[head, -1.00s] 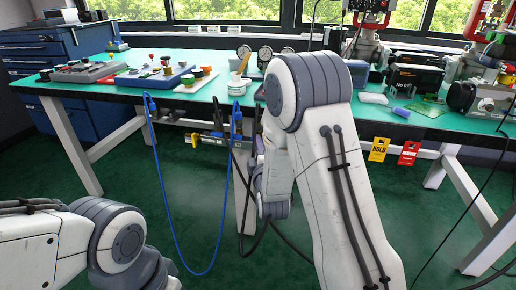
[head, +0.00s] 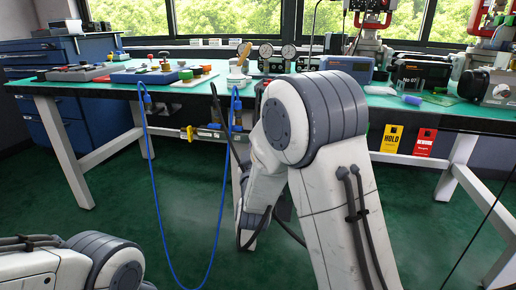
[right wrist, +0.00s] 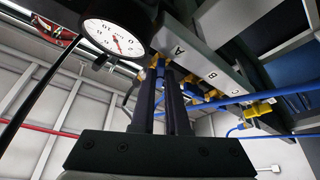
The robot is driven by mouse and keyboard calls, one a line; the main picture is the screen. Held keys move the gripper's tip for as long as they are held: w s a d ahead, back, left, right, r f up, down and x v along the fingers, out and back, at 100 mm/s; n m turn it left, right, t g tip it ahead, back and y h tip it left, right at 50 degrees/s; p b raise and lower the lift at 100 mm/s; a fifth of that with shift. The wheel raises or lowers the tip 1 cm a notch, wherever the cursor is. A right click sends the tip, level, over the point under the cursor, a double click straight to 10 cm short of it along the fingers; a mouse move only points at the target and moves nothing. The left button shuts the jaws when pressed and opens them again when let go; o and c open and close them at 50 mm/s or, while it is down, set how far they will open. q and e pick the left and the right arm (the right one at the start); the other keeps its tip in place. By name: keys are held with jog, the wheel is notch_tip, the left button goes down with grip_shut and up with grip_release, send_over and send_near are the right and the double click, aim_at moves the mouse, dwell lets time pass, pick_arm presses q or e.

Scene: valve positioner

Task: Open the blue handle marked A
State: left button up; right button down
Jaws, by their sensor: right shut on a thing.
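In the right wrist view, my right gripper (right wrist: 163,76) points up under the bench at the spot below the letter A (right wrist: 179,50). Its two dark fingers are close together and shut on a small blue piece, the blue handle (right wrist: 160,63), of which only a bit shows at the fingertips. How far the handle is turned cannot be told. In the head view my right arm hides this gripper. My left arm enters at the lower left, with its gripper out of the picture.
Letters B (right wrist: 212,76) and C follow along the rail, with yellow fittings (right wrist: 262,108) and blue tubes nearby. A dial gauge (right wrist: 114,38) hangs close left of the fingers. A blue hose (head: 160,220) loops below the bench (head: 215,96). HOLD (head: 391,138) and red tags hang at right.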

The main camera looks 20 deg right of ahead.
jog(key=shift+w+a+f+m+g+h+b, duration=0.1)
jog(key=shift+m+g+h+b, duration=0.15)
jog(key=shift+m+h+b, duration=0.85)
jog(key=shift+s+f+m+g+h+b, duration=0.15)
jog(key=shift+m+g+h+b, duration=0.2)
jog(key=shift+m, duration=1.5)
jog(key=shift+w+a+f+m+g+h+b, duration=0.15)
jog(key=shift+m+h+b, duration=0.55)
jog(key=shift+m, duration=0.75)
jog(key=shift+d+r+m, duration=0.1)
jog(key=shift+m, duration=0.2)
jog(key=c, duration=0.9)
grip_release()
jog(key=shift+r, duration=0.1)
jog(key=p+v, duration=0.2)
jog(key=v, duration=0.8)
